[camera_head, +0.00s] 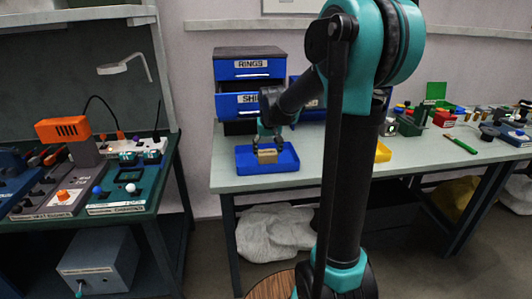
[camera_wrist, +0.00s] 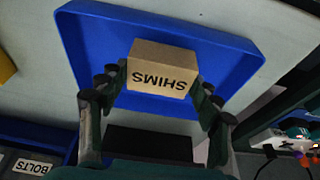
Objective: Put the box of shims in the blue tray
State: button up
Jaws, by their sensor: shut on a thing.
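The box of shims (camera_head: 267,156) is a small tan carton. In the wrist view the box (camera_wrist: 162,72) shows the word SHIMS upside down. The blue tray (camera_head: 246,166) lies on the light table, and its rim and floor also show in the wrist view (camera_wrist: 90,45). My gripper (camera_head: 268,148) is shut on the box, with a finger on each side of it in the wrist view (camera_wrist: 159,90). The box is within the tray's outline in both views. I cannot tell whether its underside touches the tray floor.
A drawer unit labelled RINGS (camera_head: 248,68) stands behind the tray, with a drawer pulled out. A yellow tray (camera_head: 382,152) is partly hidden by my arm. Small parts and a green tool (camera_head: 460,144) lie at the right. A bench with devices (camera_head: 110,185) stands at the left.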

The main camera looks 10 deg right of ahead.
aim_at(266, 152)
jog(key=shift+f, duration=0.8)
jog(key=w, duration=0.2)
jog(key=w+f, duration=0.1)
jog(key=w, duration=0.1)
jog(key=shift+f, duration=0.1)
jog(key=o, duration=1.2)
jog(key=shift+f, duration=0.15)
